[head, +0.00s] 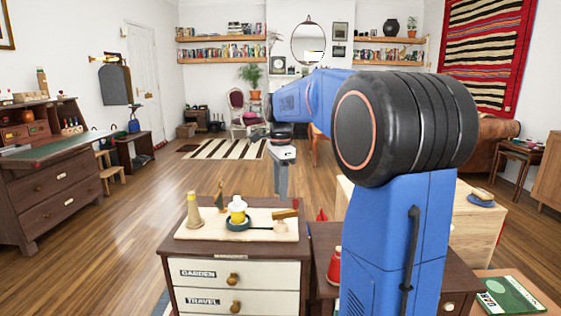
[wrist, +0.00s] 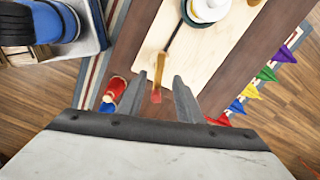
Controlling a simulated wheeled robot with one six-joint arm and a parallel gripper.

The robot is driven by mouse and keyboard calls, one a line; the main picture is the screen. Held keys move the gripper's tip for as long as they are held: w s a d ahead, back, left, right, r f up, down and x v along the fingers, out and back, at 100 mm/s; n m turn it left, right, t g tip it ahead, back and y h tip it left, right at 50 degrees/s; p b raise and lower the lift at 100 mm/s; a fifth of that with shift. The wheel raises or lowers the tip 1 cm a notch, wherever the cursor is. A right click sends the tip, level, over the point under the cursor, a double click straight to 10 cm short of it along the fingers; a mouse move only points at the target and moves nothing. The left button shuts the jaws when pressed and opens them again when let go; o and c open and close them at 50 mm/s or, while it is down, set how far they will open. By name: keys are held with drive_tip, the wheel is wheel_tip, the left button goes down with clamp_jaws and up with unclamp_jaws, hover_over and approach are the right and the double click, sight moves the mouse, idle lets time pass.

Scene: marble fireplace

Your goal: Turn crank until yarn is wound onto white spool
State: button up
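A pale wooden board (head: 262,232) lies on the drawer cabinet. The spool is partly cut off at the top of the wrist view (wrist: 205,12). A dark crank rod (wrist: 173,37) runs from the base to a wooden handle (wrist: 158,72) with a reddish end. A tan cone (head: 194,212) stands left of the spool. My gripper (wrist: 159,77) points down, its two fingers apart, with the handle showing between them. I cannot tell whether they touch it.
A red spool (wrist: 115,87) and blue item sit left of my gripper in the wrist view. Several coloured pennants (wrist: 265,75) hang at the right. A drawer cabinet (head: 240,275) holds the board. My blue arm hides much of the right side. Open floor (head: 150,215) lies left.

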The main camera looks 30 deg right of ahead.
wheel_tip(320, 180, up, 10)
idle(0.4)
idle(0.4)
drive_tip(key=s+a+f+n+t, duration=0.1)
drive_tip(key=s+a+f+n, duration=0.35)
drive_tip(key=s, duration=0.25)
drive_tip(key=s+a+f+n+t, duration=0.1)
drive_tip(key=s+a+f+n, duration=0.2)
drive_tip(key=s+a+n, duration=0.4)
drive_tip(key=s+a+f+n+t, duration=0.2)
drive_tip(key=s+a+f+n, duration=0.2)
drive_tip(key=s+f+n, duration=0.5)
drive_tip(key=s+f, duration=0.6)
drive_tip(key=shift+s+a+t, duration=0.3)
drive_tip(key=shift+a+t, duration=0.05)
drive_tip(key=shift+t, duration=0.05)
drive_tip(key=shift+c, duration=0.4)
